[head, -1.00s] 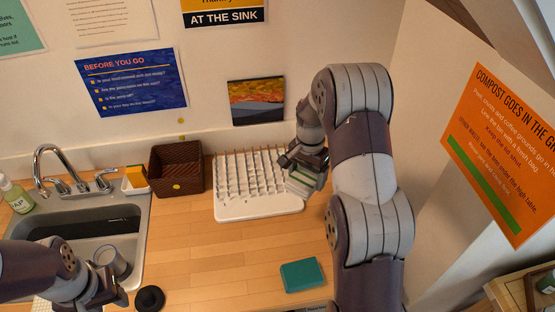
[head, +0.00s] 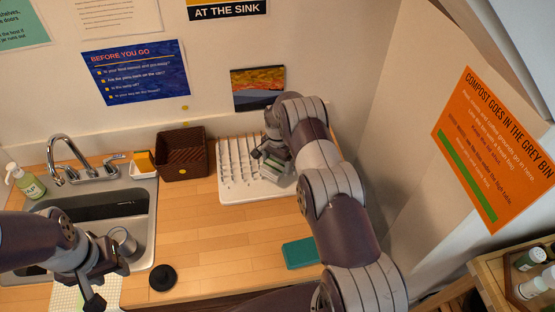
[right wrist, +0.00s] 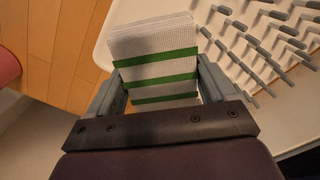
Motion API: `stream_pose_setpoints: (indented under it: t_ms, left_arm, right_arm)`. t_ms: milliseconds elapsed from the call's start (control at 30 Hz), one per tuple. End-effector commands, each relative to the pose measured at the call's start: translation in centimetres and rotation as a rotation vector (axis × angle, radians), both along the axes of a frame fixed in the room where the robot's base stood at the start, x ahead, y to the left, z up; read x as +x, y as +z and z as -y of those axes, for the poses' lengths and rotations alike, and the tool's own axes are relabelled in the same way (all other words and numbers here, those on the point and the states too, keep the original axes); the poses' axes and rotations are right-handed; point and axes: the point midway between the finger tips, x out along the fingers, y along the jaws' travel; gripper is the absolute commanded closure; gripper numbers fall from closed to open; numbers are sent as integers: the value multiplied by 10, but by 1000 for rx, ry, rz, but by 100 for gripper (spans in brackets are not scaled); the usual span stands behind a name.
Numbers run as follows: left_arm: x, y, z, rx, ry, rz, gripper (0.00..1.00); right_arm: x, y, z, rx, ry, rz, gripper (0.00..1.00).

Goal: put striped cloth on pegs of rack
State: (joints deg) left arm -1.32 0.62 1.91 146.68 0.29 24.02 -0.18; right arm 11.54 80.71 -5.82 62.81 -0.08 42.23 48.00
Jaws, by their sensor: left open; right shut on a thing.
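The striped cloth (right wrist: 155,45) is white with green stripes. In the right wrist view it lies folded flat between the two fingers of my right gripper (right wrist: 158,76), which is shut on it. In the head view my right gripper (head: 272,163) is over the right part of the white rack (head: 262,193), and the cloth is mostly hidden there. The rack's pegs (right wrist: 265,40) stand in rows to the right of the cloth in the right wrist view. I cannot tell whether the cloth touches them. My left gripper (head: 108,280) is open and empty by the sink's front right corner.
A brown basket (head: 183,157) stands left of the rack. A grey cup (head: 124,241) is in the sink (head: 145,195) near my left gripper. A black round thing (head: 163,277) and a teal block (head: 301,253) lie on the counter. The counter's middle is clear.

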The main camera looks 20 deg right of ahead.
Motion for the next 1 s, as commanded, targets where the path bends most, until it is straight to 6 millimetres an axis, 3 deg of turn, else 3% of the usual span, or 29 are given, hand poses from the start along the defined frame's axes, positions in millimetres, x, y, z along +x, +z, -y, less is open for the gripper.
stream_pose_setpoints:
  t_ms: [133,167,200,500,567,1000]
  left_arm:
    - [0,-6,0,0,0,0,57]
    - [0,-4,0,0,0,0,57]
    - [0,-3,0,0,0,0,57]
    - [0,1,0,0,0,0,57]
    - [0,-6,0,0,0,0,57]
    - [0,-42,0,0,0,0,57]
  right_arm:
    - [0,-4,0,0,0,0,41]
    - [0,-2,0,0,0,0,7]
    - [0,-2,0,0,0,0,0]
    - [0,3,0,0,0,1,0]
    - [1,8,0,-1,0,3,0]
    - [1,106,0,-1,0,3,0]
